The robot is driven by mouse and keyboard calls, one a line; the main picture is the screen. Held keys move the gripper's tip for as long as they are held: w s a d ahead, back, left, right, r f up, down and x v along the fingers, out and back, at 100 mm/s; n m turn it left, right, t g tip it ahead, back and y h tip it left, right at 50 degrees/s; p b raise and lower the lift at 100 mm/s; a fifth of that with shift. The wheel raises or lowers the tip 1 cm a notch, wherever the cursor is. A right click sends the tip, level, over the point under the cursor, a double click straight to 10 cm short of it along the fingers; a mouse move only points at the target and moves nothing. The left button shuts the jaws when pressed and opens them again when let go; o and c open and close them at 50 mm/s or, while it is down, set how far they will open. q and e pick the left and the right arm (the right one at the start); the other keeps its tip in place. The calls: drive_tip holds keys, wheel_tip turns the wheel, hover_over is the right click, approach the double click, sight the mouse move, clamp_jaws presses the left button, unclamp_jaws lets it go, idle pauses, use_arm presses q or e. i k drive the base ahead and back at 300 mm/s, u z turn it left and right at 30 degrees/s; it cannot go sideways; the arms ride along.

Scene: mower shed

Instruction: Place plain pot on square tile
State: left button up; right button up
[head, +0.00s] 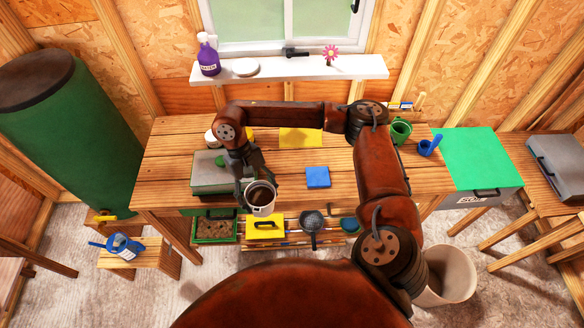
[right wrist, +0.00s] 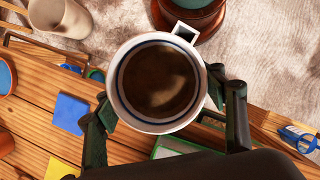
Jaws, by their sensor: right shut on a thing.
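My right gripper (head: 254,188) is shut on a white mug-like pot (head: 261,209) with a dark blue rim, dark contents and a squarish handle. The right wrist view shows this pot (right wrist: 116,104) upright between the two fingers (right wrist: 168,112). It is held near the bench's front edge, left of the blue square tile (head: 318,177). The tile lies flat and bare on the bench and also shows in the right wrist view (right wrist: 70,112). Two orange-brown round things, one a pot (right wrist: 5,76), are cut off at that view's left edge. My left gripper is out of view.
The wooden bench (head: 170,165) carries a yellow sheet (head: 300,138), a grey-topped box (head: 209,178) and a green pot (head: 401,129). A lower shelf holds a yellow float (head: 265,228) and a dark scoop (head: 312,222). Bench top around the blue tile is clear.

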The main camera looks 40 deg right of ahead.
sight(319, 174)
drive_tip(key=u, duration=0.05)
drive_tip(key=i, duration=0.5)
drive_tip(key=z, duration=0.75)
drive_tip(key=i, duration=0.55)
drive_tip(key=z, duration=0.6)
